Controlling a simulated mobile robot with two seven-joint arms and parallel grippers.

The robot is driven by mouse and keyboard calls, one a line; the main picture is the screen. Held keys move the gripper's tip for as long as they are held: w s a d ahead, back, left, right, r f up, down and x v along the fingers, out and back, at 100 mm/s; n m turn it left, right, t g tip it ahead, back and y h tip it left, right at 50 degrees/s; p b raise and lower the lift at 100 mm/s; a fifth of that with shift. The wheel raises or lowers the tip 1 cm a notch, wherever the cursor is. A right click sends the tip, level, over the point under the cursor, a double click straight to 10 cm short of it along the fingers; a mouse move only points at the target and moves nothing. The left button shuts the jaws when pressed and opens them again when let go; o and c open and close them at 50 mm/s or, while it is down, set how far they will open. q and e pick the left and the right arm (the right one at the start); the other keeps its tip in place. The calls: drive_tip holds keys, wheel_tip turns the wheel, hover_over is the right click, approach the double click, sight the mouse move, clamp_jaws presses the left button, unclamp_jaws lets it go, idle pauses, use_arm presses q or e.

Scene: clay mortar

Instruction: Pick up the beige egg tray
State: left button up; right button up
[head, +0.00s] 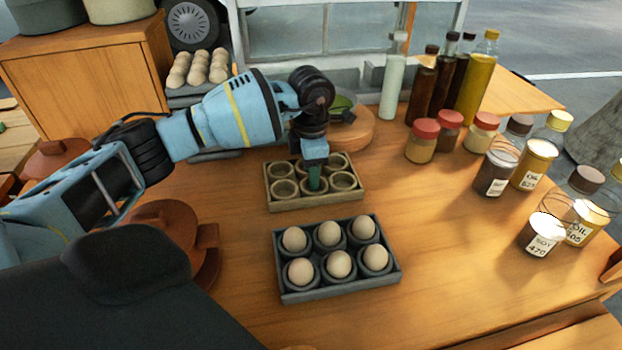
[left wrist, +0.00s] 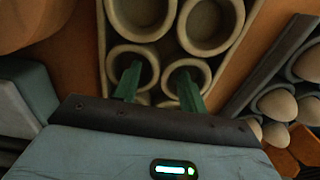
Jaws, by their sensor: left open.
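The beige egg tray (head: 318,203) lies flat on the wooden table with empty round cups, behind the grey egg tray. My left gripper (head: 314,182) points down over the middle of it. In the left wrist view the beige tray (left wrist: 163,48) fills the upper middle, and the open left gripper (left wrist: 157,77) has its two green fingers apart, each over or in a neighbouring cup. Whether the fingers touch the tray cannot be told. The space between the fingers shows the wall between the cups. My right gripper is not in view.
A grey tray (head: 340,284) full of eggs stands close in front; it shows at the right of the wrist view. A round wooden board (head: 352,128) is just behind. Jars (head: 422,140) and bottles (head: 478,80) crowd the right. Brown lidded pots (head: 165,225) stand left.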

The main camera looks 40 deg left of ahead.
use_arm(q)
clamp_jaws()
idle(0.3)
wheel_tip(320, 180, up, 10)
idle(0.5)
